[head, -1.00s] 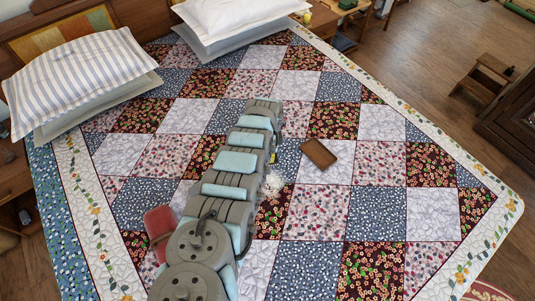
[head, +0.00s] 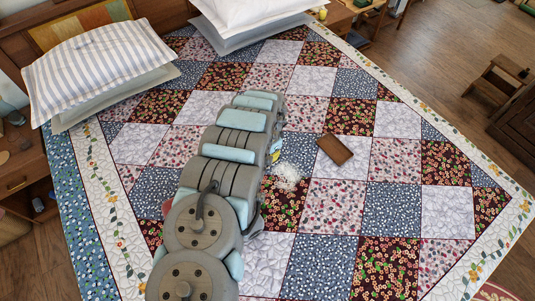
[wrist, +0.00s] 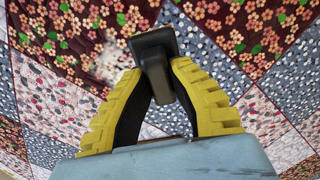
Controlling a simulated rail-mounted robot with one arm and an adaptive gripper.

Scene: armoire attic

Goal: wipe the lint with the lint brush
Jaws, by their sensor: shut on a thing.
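The lint (head: 287,175) is a white fuzzy patch on the quilt, just right of my arm in the head view. In the wrist view a pale blurred patch (wrist: 97,62) lies up and left of my gripper and looks like the lint. My gripper (wrist: 156,72) has yellow ribbed fingers shut on the dark handle of the lint brush (wrist: 153,42). The brush's flat dark head points away from the palm, over the quilt. Whether it touches the quilt is unclear. In the head view my arm hides most of the gripper and the brush.
A patchwork quilt (head: 402,210) covers the bed. A brown flat rectangular object (head: 334,148) lies on it, right of the lint. A striped pillow (head: 98,72) and a white pillow (head: 255,14) are at the head end. The quilt's right side is clear.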

